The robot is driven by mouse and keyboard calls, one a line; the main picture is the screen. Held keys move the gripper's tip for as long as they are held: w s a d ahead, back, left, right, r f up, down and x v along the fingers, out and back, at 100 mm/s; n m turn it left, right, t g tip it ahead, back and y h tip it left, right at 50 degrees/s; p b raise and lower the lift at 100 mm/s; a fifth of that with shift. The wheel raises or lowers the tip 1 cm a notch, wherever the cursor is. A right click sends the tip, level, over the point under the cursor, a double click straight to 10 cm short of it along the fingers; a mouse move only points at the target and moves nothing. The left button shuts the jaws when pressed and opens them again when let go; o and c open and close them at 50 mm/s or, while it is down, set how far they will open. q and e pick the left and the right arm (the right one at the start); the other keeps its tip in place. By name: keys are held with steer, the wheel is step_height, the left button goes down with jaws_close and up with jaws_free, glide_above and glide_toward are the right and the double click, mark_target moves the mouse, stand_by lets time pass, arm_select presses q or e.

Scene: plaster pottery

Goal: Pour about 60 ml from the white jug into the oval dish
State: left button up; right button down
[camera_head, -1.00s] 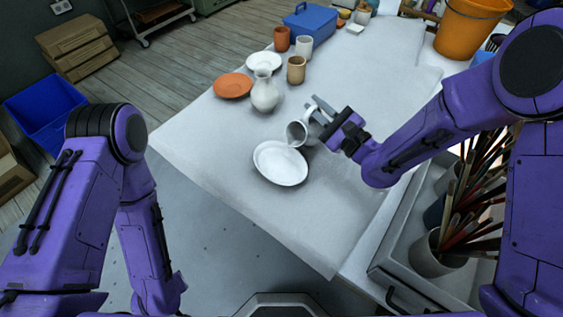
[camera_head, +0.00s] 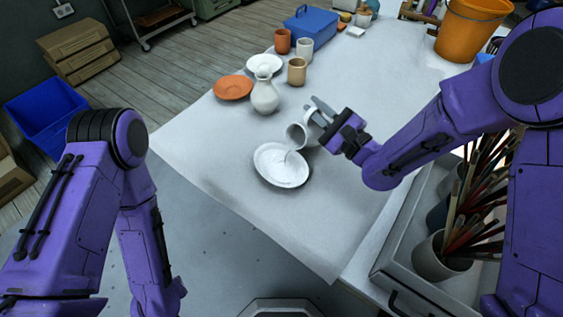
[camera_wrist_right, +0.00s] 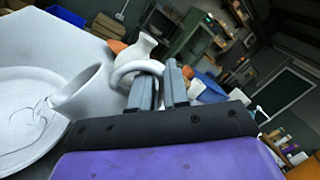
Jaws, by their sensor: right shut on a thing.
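The white jug (camera_head: 298,134) is tilted over the oval dish (camera_head: 262,172), with its mouth toward the dish. My right gripper (camera_head: 322,120) is shut on the jug's handle, which also shows between the fingers in the right wrist view (camera_wrist_right: 160,84). A thin pale stream runs from the jug's lip into the dish. In the right wrist view the jug (camera_wrist_right: 92,92) leans left above the dish (camera_wrist_right: 62,148), where lines of liquid show on the white surface. The level inside the jug is hidden. My left arm shows at the left of the head view, but its gripper is out of view.
A white vase (camera_head: 264,96), an orange plate (camera_head: 233,88), a white plate (camera_head: 276,63) and several cups stand behind the dish. A blue toolbox (camera_head: 311,24) and an orange bucket (camera_head: 466,30) are farther back. A brush pot (camera_head: 436,262) is at right. The front cloth is clear.

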steer(key=shift+s+a+r+n+b, duration=0.4)
steer(key=shift+r+n+b, duration=0.15)
steer(key=shift+n+b, duration=0.3)
stand_by(0.9)
steer(key=m+p, duration=0.1)
steer(key=p, duration=0.1)
steer(key=shift+w+d+m+p, duration=0.2)
steer(key=shift+w+m+p, duration=0.1)
steer(key=shift+m+p, duration=0.1)
steer(key=shift+w+d+f+m+p, duration=0.3)
steer(key=shift+w+d+f+m, duration=0.15)
steer(key=shift+d+f+m, duration=0.2)
steer(key=m+p, duration=0.3)
steer(key=p, duration=0.1)
steer(key=shift+w+d+r+t+h, duration=0.1)
steer(key=shift+w+d+t+h, duration=0.2)
steer(key=shift+w+h, duration=0.1)
steer(key=shift+w+d+f+m+p, duration=0.15)
steer(key=shift+w+f+m+p, duration=0.1)
steer(key=shift+m+p, duration=0.25)
steer(key=shift+w+d+f+m, duration=0.3)
steer(key=shift+d+f+m, duration=0.15)
steer(key=shift+f+m, duration=0.05)
